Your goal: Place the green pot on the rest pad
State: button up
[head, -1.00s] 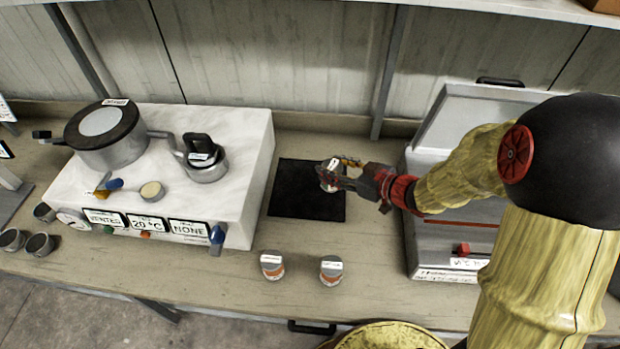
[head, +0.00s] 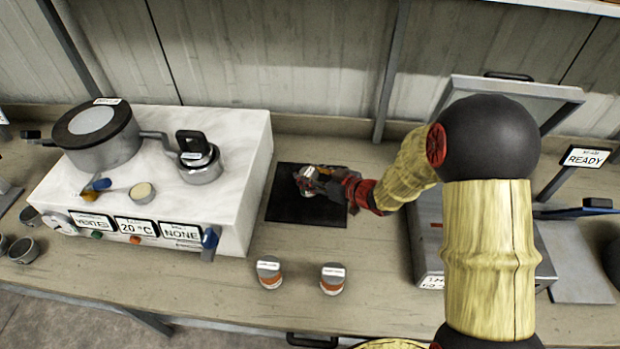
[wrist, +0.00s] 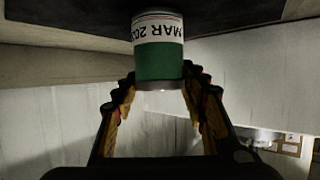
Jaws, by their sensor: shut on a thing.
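The green pot (wrist: 158,62) shows in the wrist view between my fingertips, with a white label reading "MAR 202" along one end. My gripper (head: 312,178) is shut on it; the fingers also show in the wrist view (wrist: 160,92). In the head view the pot is mostly hidden by the gripper, with a small light top showing. The black rest pad (head: 290,208) lies flat on the bench, and the gripper is over its upper middle. I cannot tell whether the pot touches the pad.
A white heater block (head: 240,190) with a lidded pan (head: 105,150) stands left of the pad. Two small labelled pots (head: 269,274) (head: 332,280) stand in front. A grey open-lidded machine (head: 425,235) is to the right. The pad's front part is clear.

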jog(key=shift+f, duration=0.15)
jog(key=o, duration=0.8)
jog(key=shift+f, duration=0.1)
jog(key=o, duration=0.4)
jog(key=shift+c, duration=0.2)
jog(key=shift+o, duration=0.6)
